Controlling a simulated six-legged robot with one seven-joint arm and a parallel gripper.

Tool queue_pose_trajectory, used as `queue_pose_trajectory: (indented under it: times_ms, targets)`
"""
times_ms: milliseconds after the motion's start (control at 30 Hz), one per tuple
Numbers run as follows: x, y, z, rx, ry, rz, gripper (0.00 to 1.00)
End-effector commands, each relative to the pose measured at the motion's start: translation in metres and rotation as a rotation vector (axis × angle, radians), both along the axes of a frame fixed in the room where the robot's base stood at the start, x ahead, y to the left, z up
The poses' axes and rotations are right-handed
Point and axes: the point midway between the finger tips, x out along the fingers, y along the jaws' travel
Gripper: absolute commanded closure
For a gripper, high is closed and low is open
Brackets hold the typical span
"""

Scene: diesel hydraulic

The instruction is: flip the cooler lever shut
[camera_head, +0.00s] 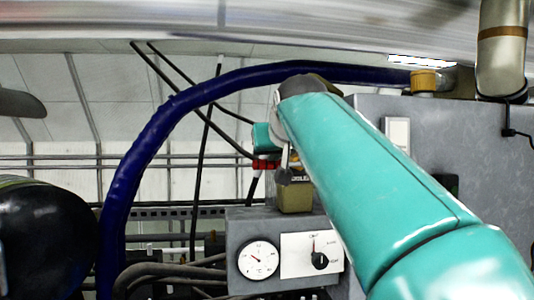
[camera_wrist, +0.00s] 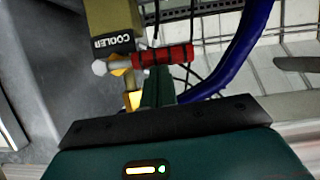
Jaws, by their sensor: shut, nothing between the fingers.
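The cooler valve is an olive-brass block with a dark COOLER label (camera_wrist: 113,44) in the wrist view, and it also shows in the head view (camera_head: 296,198). Its lever has a red grip (camera_wrist: 175,55), which lies crosswise in the wrist view and shows partly in the head view (camera_head: 264,165). A grey round knob (camera_wrist: 99,68) sits on the label side of the red grip. My gripper (camera_wrist: 158,84) is shut, with its teal fingers right at the red grip. I cannot tell whether they touch it. In the head view my arm hides part of the valve.
A grey box with a round gauge (camera_head: 258,260) and a black selector knob (camera_head: 320,260) stands below the valve. A thick blue hose (camera_head: 150,140) arches over at the left and behind my arm. A grey cabinet (camera_head: 450,140) stands at the right.

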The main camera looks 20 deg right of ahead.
Motion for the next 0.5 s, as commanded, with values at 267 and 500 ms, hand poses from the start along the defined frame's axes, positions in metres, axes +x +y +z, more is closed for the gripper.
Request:
queue_pose_trajectory:
  times_ms: [267, 500]
  targets:
    - [-0.041, 0.012, 0.019, -0.002, -0.006, 0.0, 1.0]
    - [-0.089, 0.025, 0.04, -0.002, -0.007, 0.002, 1.0]
